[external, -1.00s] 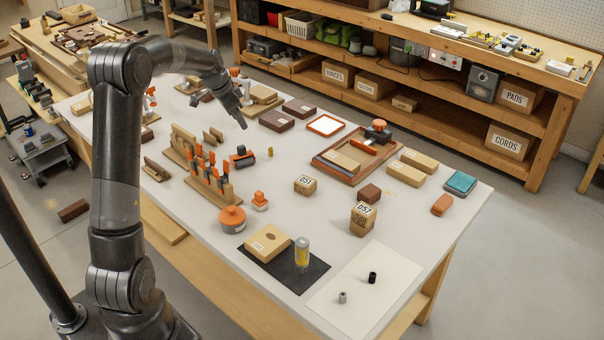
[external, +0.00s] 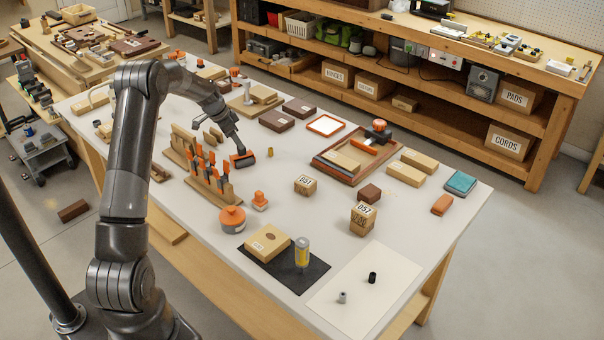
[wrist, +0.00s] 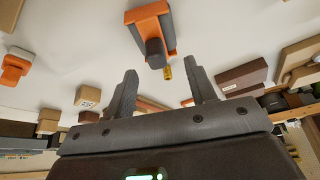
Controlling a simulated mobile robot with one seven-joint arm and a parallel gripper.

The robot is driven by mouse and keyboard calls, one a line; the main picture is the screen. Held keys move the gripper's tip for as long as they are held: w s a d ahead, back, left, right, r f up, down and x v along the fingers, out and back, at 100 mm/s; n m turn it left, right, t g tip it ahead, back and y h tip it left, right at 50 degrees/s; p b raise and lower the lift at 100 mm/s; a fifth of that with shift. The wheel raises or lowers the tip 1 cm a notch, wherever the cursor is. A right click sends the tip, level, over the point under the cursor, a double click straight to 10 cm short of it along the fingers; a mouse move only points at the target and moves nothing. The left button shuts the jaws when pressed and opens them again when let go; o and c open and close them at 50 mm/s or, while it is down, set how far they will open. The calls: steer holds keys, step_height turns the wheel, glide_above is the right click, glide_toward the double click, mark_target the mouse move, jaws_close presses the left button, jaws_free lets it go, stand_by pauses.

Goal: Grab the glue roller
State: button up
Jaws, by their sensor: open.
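The glue roller, most likely the orange and dark grey tool (external: 243,159), lies on the white table beside the rack of orange-handled tools. It also shows in the wrist view (wrist: 150,28), at top centre, its dark end pointing toward my gripper. My gripper (external: 238,148) is directly over or just behind it in the external view. In the wrist view my gripper (wrist: 163,82) is open, with nothing between its two fingers. The tool lies beyond the fingertips and appears apart from them; the exact height gap cannot be told.
A wooden rack (external: 208,180) with several orange-handled tools stands close by at front left. A small brass cylinder (external: 270,153) stands just right of the tool. Dark brown blocks (external: 277,120) lie behind. An orange round pot (external: 232,219) stands in front.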

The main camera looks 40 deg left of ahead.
mark_target(242, 155)
steer(key=x, duration=0.4)
steer(key=shift+d+f, duration=0.25)
steer(key=shift+f, duration=0.05)
steer(key=shift+c, duration=0.3)
jaws_close()
